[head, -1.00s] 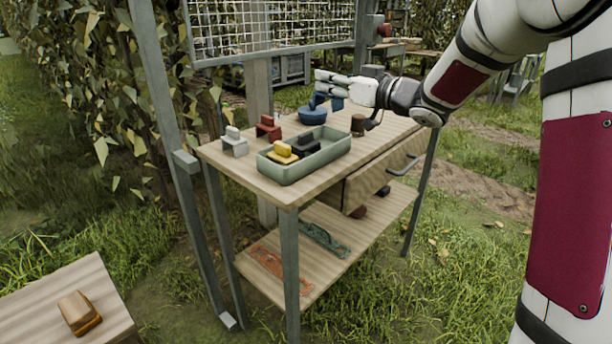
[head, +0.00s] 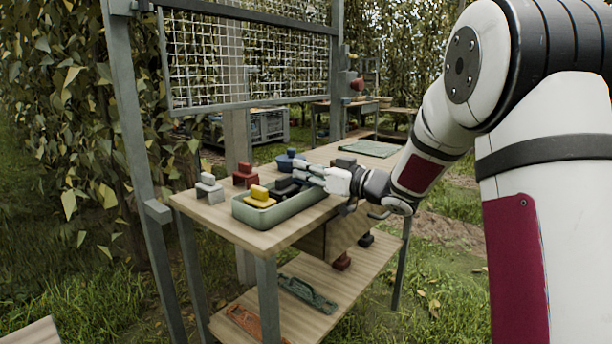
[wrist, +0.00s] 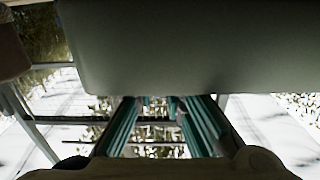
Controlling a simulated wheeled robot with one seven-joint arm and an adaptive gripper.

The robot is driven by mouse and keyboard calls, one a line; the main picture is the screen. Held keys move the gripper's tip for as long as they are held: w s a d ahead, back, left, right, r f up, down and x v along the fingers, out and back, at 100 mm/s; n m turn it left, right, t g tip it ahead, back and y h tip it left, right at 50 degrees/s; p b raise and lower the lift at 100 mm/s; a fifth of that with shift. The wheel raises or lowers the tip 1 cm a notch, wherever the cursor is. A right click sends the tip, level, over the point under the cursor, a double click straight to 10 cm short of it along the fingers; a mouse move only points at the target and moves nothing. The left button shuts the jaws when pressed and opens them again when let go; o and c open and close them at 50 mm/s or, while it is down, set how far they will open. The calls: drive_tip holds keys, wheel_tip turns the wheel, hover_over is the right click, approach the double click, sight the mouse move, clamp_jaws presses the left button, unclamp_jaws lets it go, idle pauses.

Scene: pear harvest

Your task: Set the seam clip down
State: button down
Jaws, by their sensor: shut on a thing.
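My gripper (head: 298,178) reaches in from the right, low at the right end of the grey-green tray (head: 262,221). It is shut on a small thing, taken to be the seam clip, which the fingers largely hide. A black clip (head: 285,187) and a yellow clip (head: 262,194) sit in the tray, the black one close beside the fingertips. A grey clip (head: 209,188) and a red clip (head: 245,176) stand on the table behind it. In the wrist view my teal fingers (wrist: 160,112) show below a large grey-green surface; the held thing is unclear.
The wooden table (head: 225,226) has a blue pot (head: 290,161) behind my gripper and a green mat (head: 370,148) at the far end. A wire mesh panel (head: 250,60) rises behind. The lower shelf (head: 320,318) holds a green tool (head: 306,293) and an orange one.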

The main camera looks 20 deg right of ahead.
drive_tip(key=shift+r, duration=0.1)
drive_tip(key=shift+f, duration=0.2)
drive_tip(key=c, duration=1.7)
unclamp_jaws()
drive_tip(key=shift+o, duration=0.2)
drive_tip(key=shift+r, duration=0.1)
drive_tip(key=shift+r, duration=0.1)
drive_tip(key=p+v, duration=0.2)
drive_tip(key=v, duration=1)
drive_tip(key=shift+p, duration=0.4)
